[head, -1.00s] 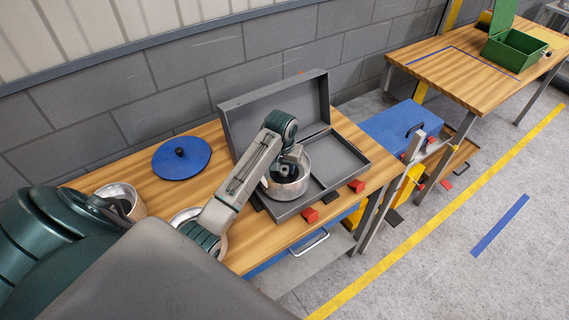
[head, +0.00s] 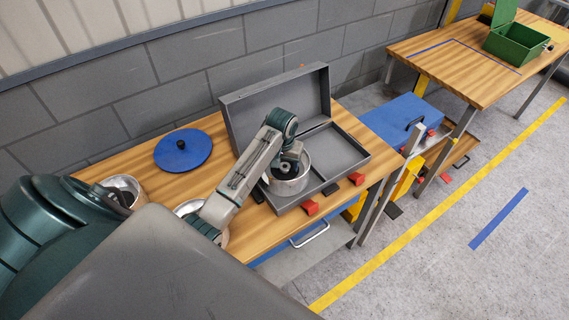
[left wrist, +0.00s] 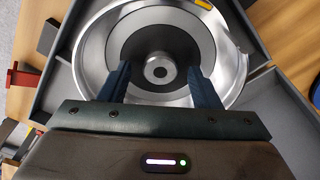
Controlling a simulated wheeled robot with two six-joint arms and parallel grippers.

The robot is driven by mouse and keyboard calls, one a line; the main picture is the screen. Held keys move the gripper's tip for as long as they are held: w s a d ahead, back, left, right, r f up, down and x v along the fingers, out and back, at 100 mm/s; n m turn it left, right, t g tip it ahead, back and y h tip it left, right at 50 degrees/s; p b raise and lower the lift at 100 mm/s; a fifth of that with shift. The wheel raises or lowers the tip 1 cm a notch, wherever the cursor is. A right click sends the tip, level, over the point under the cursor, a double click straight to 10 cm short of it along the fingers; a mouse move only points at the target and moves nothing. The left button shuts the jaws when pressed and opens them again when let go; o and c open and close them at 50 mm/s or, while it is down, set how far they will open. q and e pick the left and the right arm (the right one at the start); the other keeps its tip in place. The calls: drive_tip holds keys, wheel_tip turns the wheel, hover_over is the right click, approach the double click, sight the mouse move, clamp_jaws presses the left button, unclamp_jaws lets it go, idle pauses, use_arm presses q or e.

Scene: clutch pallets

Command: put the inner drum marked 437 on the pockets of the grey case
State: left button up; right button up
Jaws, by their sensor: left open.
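The open grey case (head: 345,152) lies on the wooden bench with its lid raised at the back. A silvery drum (head: 290,184) sits in the case's left part; no number on it is readable. The drum also shows in the left wrist view (left wrist: 88,48), with a dark ring inside and a central hub. My left gripper (left wrist: 158,78) is open over the drum, its fingers apart on either side of the hub; I cannot tell whether they touch anything. Two more silvery drums stand on the bench, one at the far left (head: 134,187) and one partly behind my left arm (head: 187,207). My right gripper is not in view.
A blue disc with a black knob (head: 182,150) lies on the bench left of the case. Red latches (head: 310,208) stick out at the case's front. A blue box (head: 402,122) stands right of the bench. A green open box (head: 517,45) stands on another table.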

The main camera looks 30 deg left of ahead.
sight(284, 169)
use_arm(q)
drive_tip(key=r+b, duration=0.1)
drive_tip(key=r, duration=0.1)
drive_tip(key=r+b, duration=0.1)
drive_tip(key=r, duration=0.1)
drive_tip(key=r+b, duration=0.1)
drive_tip(key=r, duration=0.1)
drive_tip(key=shift+s+d+r, duration=0.15)
drive_tip(key=shift+s+r, duration=0.2)
drive_tip(key=shift+s, duration=0.05)
drive_tip(key=r+p, duration=0.2)
drive_tip(key=r, duration=0.2)
drive_tip(key=shift+s+r+p, duration=0.35)
drive_tip(key=shift+r+p, duration=0.05)
drive_tip(key=shift+d+f, duration=0.1)
drive_tip(key=shift+f, duration=0.05)
